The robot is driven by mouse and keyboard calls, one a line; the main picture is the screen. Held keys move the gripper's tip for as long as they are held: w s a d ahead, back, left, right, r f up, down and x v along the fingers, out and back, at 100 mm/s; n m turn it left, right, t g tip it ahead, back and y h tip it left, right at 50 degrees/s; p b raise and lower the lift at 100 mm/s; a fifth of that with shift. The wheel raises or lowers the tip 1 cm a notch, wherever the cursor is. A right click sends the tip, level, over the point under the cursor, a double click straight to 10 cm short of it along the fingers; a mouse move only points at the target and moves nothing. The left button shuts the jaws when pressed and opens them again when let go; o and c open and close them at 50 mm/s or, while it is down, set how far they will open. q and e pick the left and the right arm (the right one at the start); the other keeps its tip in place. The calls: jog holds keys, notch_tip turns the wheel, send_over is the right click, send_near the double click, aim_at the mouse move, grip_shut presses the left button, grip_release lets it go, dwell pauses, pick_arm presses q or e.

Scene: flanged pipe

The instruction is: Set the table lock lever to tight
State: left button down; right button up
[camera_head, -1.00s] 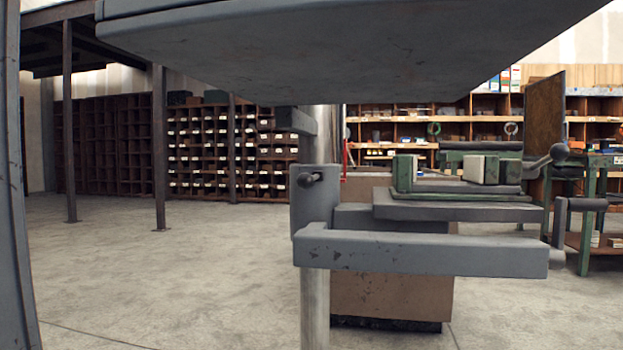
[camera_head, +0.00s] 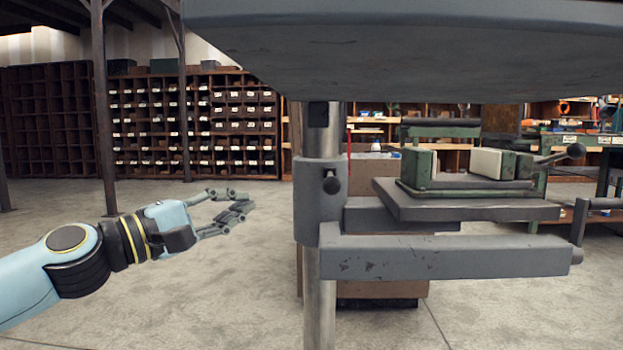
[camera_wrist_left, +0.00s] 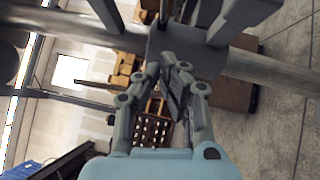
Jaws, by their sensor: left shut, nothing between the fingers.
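The drill-press table arm (camera_head: 440,257) juts right from a collar (camera_head: 318,215) clamped around a steel column (camera_head: 319,320). A dark round-ended lever (camera_head: 331,184) sticks out of the collar toward me and looks like the table lock lever; its setting cannot be told. My left gripper (camera_head: 245,202) is shut and empty, left of the collar with a clear gap between, its fingers pointing right. My right gripper is not in view.
A green vise (camera_head: 470,175) sits on the grey table (camera_head: 470,211). A crank handle (camera_head: 600,203) stands at the arm's right end. A large grey machine part (camera_head: 420,60) hangs overhead. The floor left of the column is free; pigeonhole shelves stand far behind.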

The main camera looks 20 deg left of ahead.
aim_at(331, 179)
pick_arm(q)
jog(key=s+d+p+x, duration=0.1)
jog(key=d+p+x, duration=0.1)
jog(key=x, duration=1)
jog(key=shift+d, duration=0.5)
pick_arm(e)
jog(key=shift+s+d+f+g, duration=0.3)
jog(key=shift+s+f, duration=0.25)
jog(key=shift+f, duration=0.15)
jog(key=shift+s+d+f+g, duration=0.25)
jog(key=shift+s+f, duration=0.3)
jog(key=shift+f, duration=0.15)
pick_arm(q)
jog(key=shift+w+r+p, duration=0.1)
jog(key=shift+p, duration=0.2)
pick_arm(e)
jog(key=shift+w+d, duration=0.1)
